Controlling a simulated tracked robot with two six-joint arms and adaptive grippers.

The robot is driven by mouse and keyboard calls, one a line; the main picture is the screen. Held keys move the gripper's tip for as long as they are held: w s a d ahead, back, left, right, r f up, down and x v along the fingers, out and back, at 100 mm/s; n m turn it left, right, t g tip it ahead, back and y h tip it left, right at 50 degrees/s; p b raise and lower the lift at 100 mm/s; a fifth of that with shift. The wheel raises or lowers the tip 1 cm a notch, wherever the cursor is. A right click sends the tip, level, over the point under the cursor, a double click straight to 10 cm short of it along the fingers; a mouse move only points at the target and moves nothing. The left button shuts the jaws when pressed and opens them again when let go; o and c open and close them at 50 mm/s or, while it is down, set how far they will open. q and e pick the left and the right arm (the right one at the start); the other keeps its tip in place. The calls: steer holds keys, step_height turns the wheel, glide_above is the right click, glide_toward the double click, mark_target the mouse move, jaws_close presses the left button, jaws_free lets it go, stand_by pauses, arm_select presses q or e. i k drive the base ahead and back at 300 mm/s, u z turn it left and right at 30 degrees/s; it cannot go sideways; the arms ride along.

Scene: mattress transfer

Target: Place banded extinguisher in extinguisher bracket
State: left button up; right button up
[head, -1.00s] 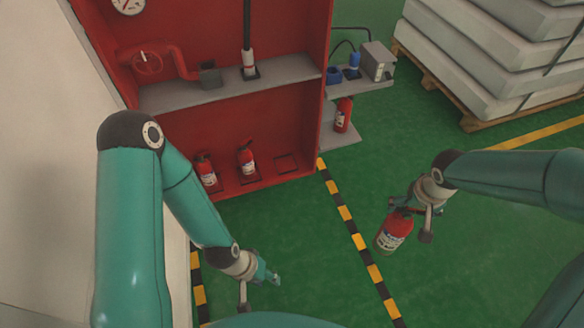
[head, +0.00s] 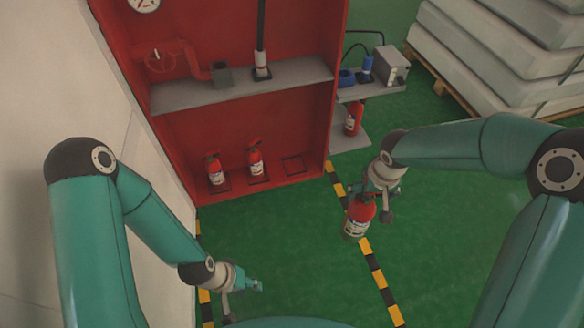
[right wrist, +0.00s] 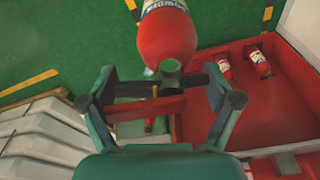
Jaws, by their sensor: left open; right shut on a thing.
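My right gripper (head: 374,190) is shut on a red extinguisher (head: 358,218) with a white label. The extinguisher hangs roughly upright above the green floor, to the right of and in front of the red cabinet. In the right wrist view its red body (right wrist: 168,40) shows beyond the gripper fingers (right wrist: 165,88). An empty square bracket (head: 293,163) lies on the cabinet's lower floor, right of two standing extinguishers (head: 215,171) (head: 255,158). The held extinguisher is apart from it. My left gripper (head: 252,286) is open and empty over the floor at lower left.
The red cabinet (head: 328,120) has a grey shelf (head: 200,95) above the bracket and a side wall right of it. Another extinguisher (head: 354,118) stands on a low side shelf outside. Stacked mattresses (head: 500,50) are at upper right. Green floor before the cabinet is clear.

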mark_target(294, 166)
steer(key=u, duration=0.05)
steer(key=i, duration=0.95)
